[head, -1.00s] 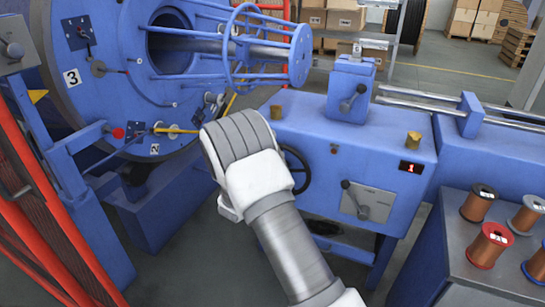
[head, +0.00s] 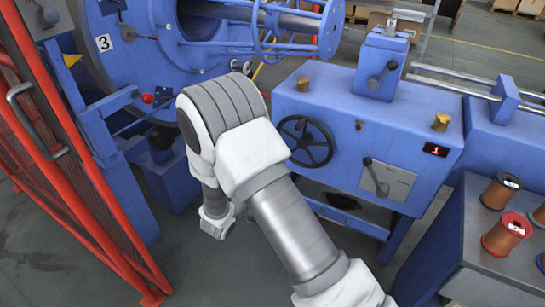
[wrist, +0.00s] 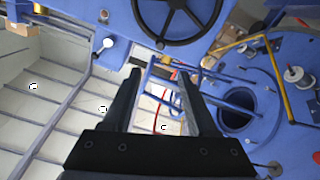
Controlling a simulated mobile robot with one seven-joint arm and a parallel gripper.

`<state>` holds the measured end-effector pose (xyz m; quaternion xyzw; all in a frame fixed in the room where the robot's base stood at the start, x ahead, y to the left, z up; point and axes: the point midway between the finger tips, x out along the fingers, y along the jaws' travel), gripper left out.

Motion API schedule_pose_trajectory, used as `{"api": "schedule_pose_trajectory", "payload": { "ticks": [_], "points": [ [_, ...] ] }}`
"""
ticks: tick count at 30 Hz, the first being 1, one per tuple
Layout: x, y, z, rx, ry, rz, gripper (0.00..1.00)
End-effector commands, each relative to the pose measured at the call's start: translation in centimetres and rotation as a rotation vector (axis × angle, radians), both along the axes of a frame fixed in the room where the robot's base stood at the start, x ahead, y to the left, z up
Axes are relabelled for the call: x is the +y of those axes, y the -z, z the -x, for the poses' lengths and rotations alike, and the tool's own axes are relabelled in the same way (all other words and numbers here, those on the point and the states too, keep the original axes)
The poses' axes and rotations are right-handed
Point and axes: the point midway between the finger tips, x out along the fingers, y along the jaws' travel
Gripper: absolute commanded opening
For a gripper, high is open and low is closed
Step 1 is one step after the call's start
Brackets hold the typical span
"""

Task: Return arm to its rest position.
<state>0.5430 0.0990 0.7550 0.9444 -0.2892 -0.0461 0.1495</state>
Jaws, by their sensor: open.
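My arm crosses the middle of the head view, bent at a grey ribbed joint in front of the blue machine. In the head view my gripper itself is hidden behind the arm. In the wrist view my gripper (wrist: 160,100) shows two dark fingers set apart, with nothing between them. Beyond the fingers the wrist view shows the blue strander cage (wrist: 222,98) and a handwheel (wrist: 175,15), both apart from the fingers as far as I can tell.
A black handwheel (head: 306,141) and a lever panel (head: 387,184) sit on the blue cabinet (head: 335,110). A red mesh guard (head: 75,190) stands at the left. Copper spools (head: 507,235) stand on a grey-topped bench (head: 480,265) at the right. Grey floor is open at lower left.

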Motion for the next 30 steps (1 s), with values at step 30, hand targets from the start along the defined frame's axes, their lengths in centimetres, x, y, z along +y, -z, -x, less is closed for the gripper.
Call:
{"api": "schedule_pose_trajectory", "payload": {
  "ticks": [30],
  "points": [
    [-15.8, -11.6, 11.3, 0.584, 0.554, -0.054, 0.59]
  ]
}}
